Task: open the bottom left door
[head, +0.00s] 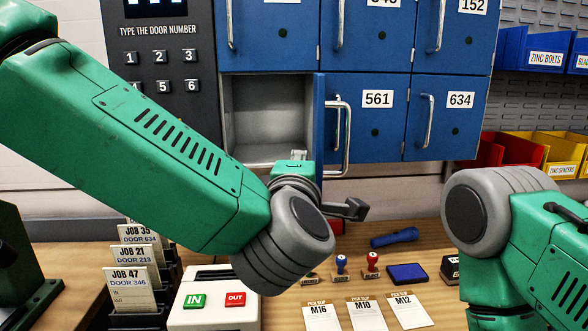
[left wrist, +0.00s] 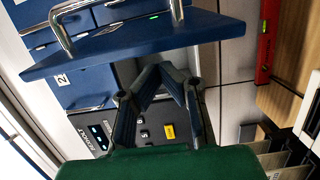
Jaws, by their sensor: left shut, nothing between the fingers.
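The bottom left door (head: 319,130) is swung outward and shows nearly edge-on in the head view. Its silver handle (head: 346,140) is on the side facing right. The compartment (head: 268,108) behind it is open to view and looks empty. In the left wrist view the blue door panel (left wrist: 150,44) crosses the top, with its handle (left wrist: 62,32) at upper left. My left gripper (left wrist: 162,72) is shut and empty, with the panel just beyond its fingertips; contact cannot be told. In the head view my wrist largely hides it. My right gripper is out of sight.
Closed doors 561 (head: 377,98) and 634 (head: 460,100) are to the right. A keypad panel (head: 160,50) stands at left. Below are job cards (head: 137,245), an IN/OUT box (head: 215,305), stamps (head: 342,266) and a blue torch (head: 394,238) on the wooden bench.

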